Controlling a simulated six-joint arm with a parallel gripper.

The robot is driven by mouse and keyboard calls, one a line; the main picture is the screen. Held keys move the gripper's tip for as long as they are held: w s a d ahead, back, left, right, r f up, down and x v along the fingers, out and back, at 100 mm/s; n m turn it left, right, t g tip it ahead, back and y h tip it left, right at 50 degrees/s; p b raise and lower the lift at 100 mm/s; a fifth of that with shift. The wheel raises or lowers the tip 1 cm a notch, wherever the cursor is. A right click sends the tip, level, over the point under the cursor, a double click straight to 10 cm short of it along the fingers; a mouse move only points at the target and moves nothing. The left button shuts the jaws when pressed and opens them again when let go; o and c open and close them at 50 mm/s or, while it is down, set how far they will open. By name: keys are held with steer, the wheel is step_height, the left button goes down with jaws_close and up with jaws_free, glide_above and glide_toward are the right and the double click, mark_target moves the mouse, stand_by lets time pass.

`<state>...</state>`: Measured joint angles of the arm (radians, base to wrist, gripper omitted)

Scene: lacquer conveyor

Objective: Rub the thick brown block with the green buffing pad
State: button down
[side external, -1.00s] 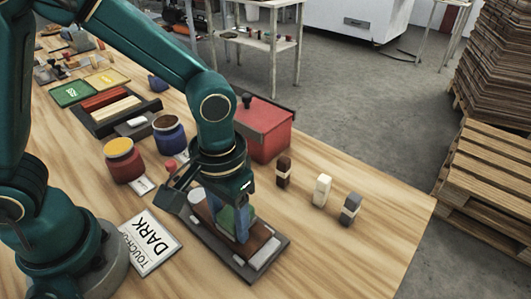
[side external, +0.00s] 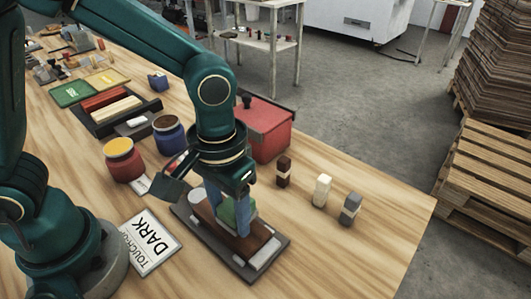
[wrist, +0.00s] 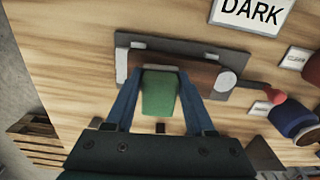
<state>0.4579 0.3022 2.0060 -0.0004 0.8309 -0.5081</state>
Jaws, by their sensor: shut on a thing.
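The thick brown block (side external: 244,242) lies in a dark grey holder tray (side external: 281,245) at the front of the bench; it also shows in the wrist view (wrist: 203,76). My gripper (side external: 230,213) is shut on the green buffing pad (side external: 243,209), one blue finger on each side. The pad (wrist: 159,97) is directly over the block and covers part of its length in the wrist view. I cannot tell whether the pad's underside touches the block. White end pieces flank the block in the tray.
A red box (side external: 264,128) stands behind the tray. Red (side external: 124,160) and blue (side external: 169,134) pots stand to the left, with a DARK sign (side external: 150,242) in front. Small brown (side external: 283,171), cream (side external: 322,190) and grey (side external: 349,209) blocks stand on the right. The bench right of them is clear.

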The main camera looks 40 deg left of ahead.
steer(key=shift+r, duration=3)
steer(key=shift+s+a, duration=0.1)
steer(key=w+d+m, duration=0.1)
steer(key=w+d+r+m, duration=0.1)
steer(key=w, duration=0.1)
steer(key=shift+r+m, duration=0.15)
steer(key=shift+m, duration=0.25)
steer(key=w+d+f+m, duration=0.1)
steer(key=w+d+m, duration=0.1)
steer(key=w+d, duration=0.15)
glide_above(317, 293)
step_height(317, 293, down, 8)
steer(key=shift+r, duration=0.1)
steer(key=shift+f, duration=2.05)
